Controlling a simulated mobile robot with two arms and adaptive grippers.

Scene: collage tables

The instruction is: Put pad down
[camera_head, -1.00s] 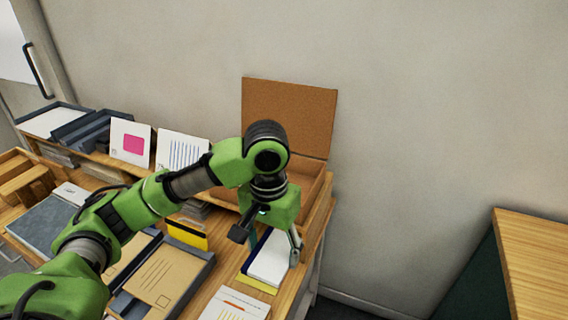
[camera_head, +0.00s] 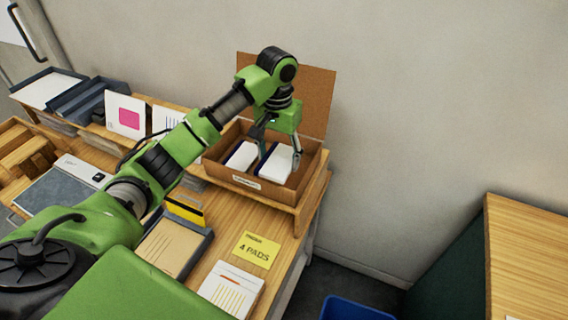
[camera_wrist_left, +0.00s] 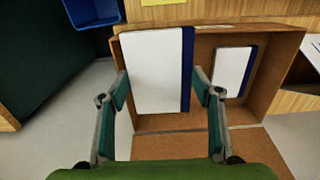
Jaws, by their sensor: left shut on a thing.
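My left gripper (camera_head: 277,152) is shut on a white pad (camera_head: 276,164) with a dark blue edge, one finger on each side. In the left wrist view this pad (camera_wrist_left: 152,72) looks larger and nearer than the other one and overlaps the box's rim, so it seems held in the upper part of the open cardboard box (camera_head: 262,188). Whether it touches the bottom cannot be told. A second white pad (camera_head: 241,156) with a blue edge lies in the box, left of the held one. It also shows in the left wrist view (camera_wrist_left: 234,70). My right gripper is not in view.
The box stands on a raised wooden shelf (camera_head: 310,196), its lid (camera_head: 315,95) open against the wall. A yellow "4 PADS" note (camera_head: 256,249), a printed sheet (camera_head: 231,289) and an envelope tray (camera_head: 172,245) lie in front. A blue bin (camera_head: 352,309) is on the floor.

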